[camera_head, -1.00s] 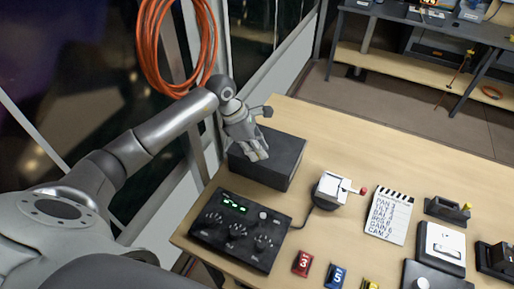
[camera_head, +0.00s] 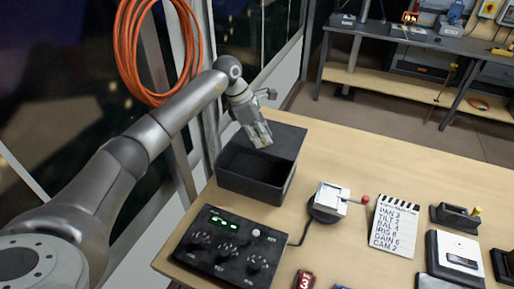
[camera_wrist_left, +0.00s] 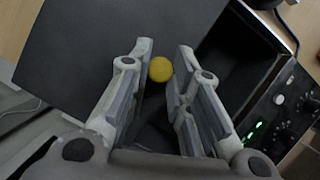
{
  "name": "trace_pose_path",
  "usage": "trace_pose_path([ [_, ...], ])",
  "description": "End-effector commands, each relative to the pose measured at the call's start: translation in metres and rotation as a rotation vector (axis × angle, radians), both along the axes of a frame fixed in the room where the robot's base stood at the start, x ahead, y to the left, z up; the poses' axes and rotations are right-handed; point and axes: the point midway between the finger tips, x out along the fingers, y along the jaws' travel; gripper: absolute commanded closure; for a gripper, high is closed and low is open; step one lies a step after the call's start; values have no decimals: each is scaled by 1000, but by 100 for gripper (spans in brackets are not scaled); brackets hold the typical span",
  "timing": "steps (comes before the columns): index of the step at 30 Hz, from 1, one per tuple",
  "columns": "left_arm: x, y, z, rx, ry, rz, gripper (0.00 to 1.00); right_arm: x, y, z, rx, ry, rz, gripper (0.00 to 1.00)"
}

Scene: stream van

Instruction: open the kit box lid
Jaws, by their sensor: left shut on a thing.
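The kit box (camera_head: 252,190) is a dark open-topped box at the table's far left corner, and its hollow inside shows. Its dark lid (camera_head: 285,138) is off most of the opening, towards the far side; I cannot tell its exact tilt. In the left wrist view the lid (camera_wrist_left: 95,45) fills the upper left, with the box opening (camera_wrist_left: 235,55) beside it. A round yellow knob (camera_wrist_left: 160,69) sits on the lid between my left fingers. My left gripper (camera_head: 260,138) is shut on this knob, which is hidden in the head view. My right gripper is out of view.
A black control panel (camera_head: 225,250) with green digits stands in front of the box. A small white device with a red-tipped lever (camera_head: 330,201) and a note card (camera_head: 393,226) stand to the right. The table's far middle is clear. An orange cable coil (camera_head: 158,50) hangs behind my arm.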

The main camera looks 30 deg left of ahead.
Motion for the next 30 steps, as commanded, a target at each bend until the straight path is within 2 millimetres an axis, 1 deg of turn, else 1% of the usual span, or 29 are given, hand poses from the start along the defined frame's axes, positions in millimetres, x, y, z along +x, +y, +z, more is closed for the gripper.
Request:
trace_pose_path([
  [1, 2, -1, -1, 0, 0, 0, 100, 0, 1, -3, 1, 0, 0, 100],
  [11, 4, -1, 1, 0, 1, -3, 100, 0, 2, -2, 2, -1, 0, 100],
  [12, 4, -1, 1, 0, 0, -2, 79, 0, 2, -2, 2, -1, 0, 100],
  [17, 4, 0, 1, 0, 0, -1, 59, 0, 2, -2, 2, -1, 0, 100],
  [26, 3, 0, 1, 0, 1, 0, 58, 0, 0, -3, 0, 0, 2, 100],
  [30, 2, 4, 11, 0, -2, 1, 58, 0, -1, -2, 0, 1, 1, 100],
])
